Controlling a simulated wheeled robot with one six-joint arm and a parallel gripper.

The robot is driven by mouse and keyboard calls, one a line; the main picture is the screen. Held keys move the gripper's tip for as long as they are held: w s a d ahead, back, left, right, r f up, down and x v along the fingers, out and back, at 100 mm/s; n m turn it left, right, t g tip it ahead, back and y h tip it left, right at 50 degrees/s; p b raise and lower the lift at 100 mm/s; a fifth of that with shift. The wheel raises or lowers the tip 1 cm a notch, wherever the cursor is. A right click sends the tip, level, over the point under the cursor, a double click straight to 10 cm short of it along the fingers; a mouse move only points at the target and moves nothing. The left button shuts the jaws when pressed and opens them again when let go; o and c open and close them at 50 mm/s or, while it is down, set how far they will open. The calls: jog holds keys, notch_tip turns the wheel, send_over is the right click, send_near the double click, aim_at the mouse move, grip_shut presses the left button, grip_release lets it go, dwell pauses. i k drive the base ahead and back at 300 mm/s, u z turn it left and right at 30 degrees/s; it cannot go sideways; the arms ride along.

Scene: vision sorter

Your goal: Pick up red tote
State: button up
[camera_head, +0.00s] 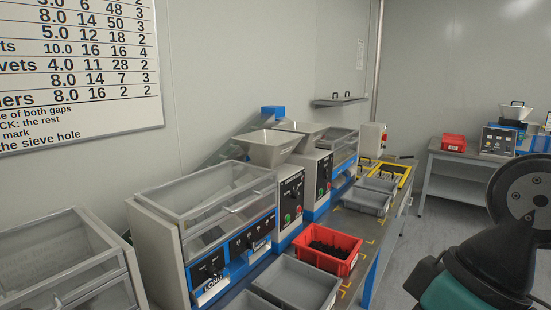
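A red tote (318,261) stands on the workbench, right of centre and low in the picture. It is open at the top and holds a pile of small dark parts. A second, smaller-looking red tote (453,143) sits on the far table at the right; its contents cannot be made out. Part of my own arm fills the lower right corner, apart from both totes in the picture. My gripper does not show.
Grey bins (297,284) stand in front of the near red tote, and more grey bins (366,200) and a yellow-rimmed tray (388,171) lie behind it. Sorting machines (215,210) line the bench's left side. Open floor (400,248) lies right of the bench.

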aim_at(336, 253)
jog(key=z, duration=0.4)
jog(key=k, duration=0.55)
jog(key=z, duration=0.7)
jog(key=i, duration=1.5)
jog(key=u, duration=1.5)
jog(key=i, duration=0.7)
jog(key=u, duration=0.7)
